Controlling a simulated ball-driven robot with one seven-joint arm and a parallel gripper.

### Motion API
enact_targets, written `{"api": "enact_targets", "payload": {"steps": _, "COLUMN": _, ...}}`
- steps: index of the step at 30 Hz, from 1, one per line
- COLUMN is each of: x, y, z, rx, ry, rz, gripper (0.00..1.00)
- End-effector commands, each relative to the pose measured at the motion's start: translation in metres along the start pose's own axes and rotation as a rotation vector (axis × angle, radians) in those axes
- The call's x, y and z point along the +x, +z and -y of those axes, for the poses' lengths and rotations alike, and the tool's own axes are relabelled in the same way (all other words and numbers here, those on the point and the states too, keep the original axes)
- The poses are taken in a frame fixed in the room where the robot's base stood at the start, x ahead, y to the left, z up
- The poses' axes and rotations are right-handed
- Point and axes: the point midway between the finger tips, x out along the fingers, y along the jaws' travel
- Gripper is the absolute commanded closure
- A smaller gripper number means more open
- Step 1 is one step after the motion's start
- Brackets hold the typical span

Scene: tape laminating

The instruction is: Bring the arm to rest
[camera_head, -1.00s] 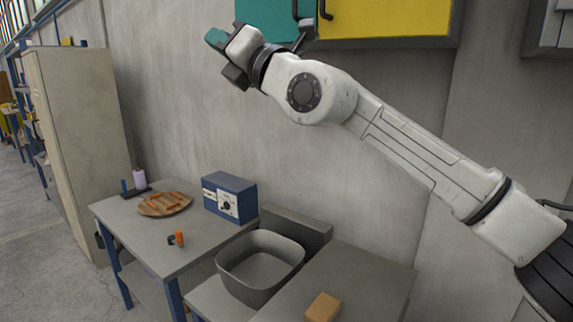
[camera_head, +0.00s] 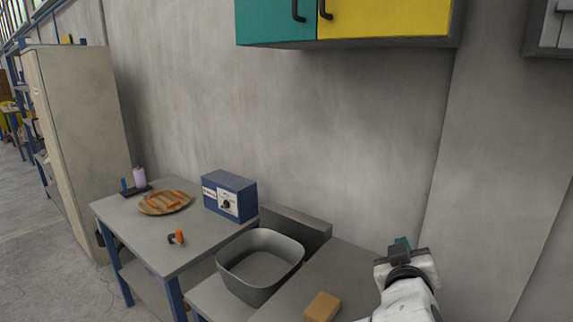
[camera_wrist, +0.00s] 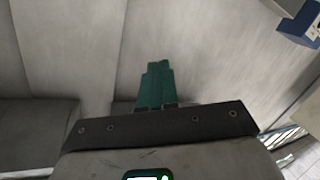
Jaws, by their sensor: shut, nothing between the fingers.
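My gripper (camera_head: 403,243) is at the lower right of the head view, beside the grey counter and in front of the wall. My arm is folded low, with only its end showing. In the wrist view the green fingers of my gripper (camera_wrist: 155,86) are together with nothing between them. They point at bare grey wall and touch nothing that I can see.
A grey table (camera_head: 150,232) at the left bears a wooden plate (camera_head: 165,203), a blue box device (camera_head: 230,197) and an orange-and-black tool (camera_head: 177,237). A grey basin (camera_head: 260,265) and an orange-brown block (camera_head: 322,307) are nearer. A teal-and-yellow cabinet (camera_head: 385,22) hangs above.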

Motion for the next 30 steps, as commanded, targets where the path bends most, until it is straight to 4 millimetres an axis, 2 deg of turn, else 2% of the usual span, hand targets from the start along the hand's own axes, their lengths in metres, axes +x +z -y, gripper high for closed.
{"api": "enact_targets", "payload": {"steps": 1, "x": -0.008, "y": 0.038, "z": 0.004, "rx": 0.025, "ry": -0.03, "rz": 0.087, "gripper": 1.0}}
{"api": "enact_targets", "payload": {"steps": 3, "x": -0.02, "y": 0.085, "z": 0.009, "rx": 0.056, "ry": -0.07, "rz": 0.204, "gripper": 1.0}}
{"api": "enact_targets", "payload": {"steps": 8, "x": -0.064, "y": 0.186, "z": 0.019, "rx": 0.11, "ry": -0.165, "rz": 0.462, "gripper": 1.0}}
{"api": "enact_targets", "payload": {"steps": 9, "x": -0.078, "y": 0.209, "z": 0.021, "rx": 0.119, "ry": -0.19, "rz": 0.526, "gripper": 1.0}}
{"api": "enact_targets", "payload": {"steps": 11, "x": -0.102, "y": 0.243, "z": 0.024, "rx": 0.134, "ry": -0.229, "rz": 0.621, "gripper": 1.0}}
{"api": "enact_targets", "payload": {"steps": 15, "x": -0.168, "y": 0.315, "z": 0.025, "rx": 0.153, "ry": -0.324, "rz": 0.841, "gripper": 1.0}}
{"api": "enact_targets", "payload": {"steps": 18, "x": -0.219, "y": 0.355, "z": 0.022, "rx": 0.157, "ry": -0.391, "rz": 0.985, "gripper": 1.0}}
{"api": "enact_targets", "payload": {"steps": 21, "x": -0.264, "y": 0.382, "z": 0.016, "rx": 0.156, "ry": -0.451, "rz": 1.101, "gripper": 1.0}}
{"api": "enact_targets", "payload": {"steps": 24, "x": -0.296, "y": 0.399, "z": 0.011, "rx": 0.153, "ry": -0.494, "rz": 1.183, "gripper": 1.0}}
{"api": "enact_targets", "payload": {"steps": 27, "x": -0.315, "y": 0.406, "z": 0.007, "rx": 0.15, "ry": -0.521, "rz": 1.227, "gripper": 1.0}}
{"api": "enact_targets", "payload": {"steps": 30, "x": -0.321, "y": 0.409, "z": 0.006, "rx": 0.149, "ry": -0.529, "rz": 1.242, "gripper": 1.0}}
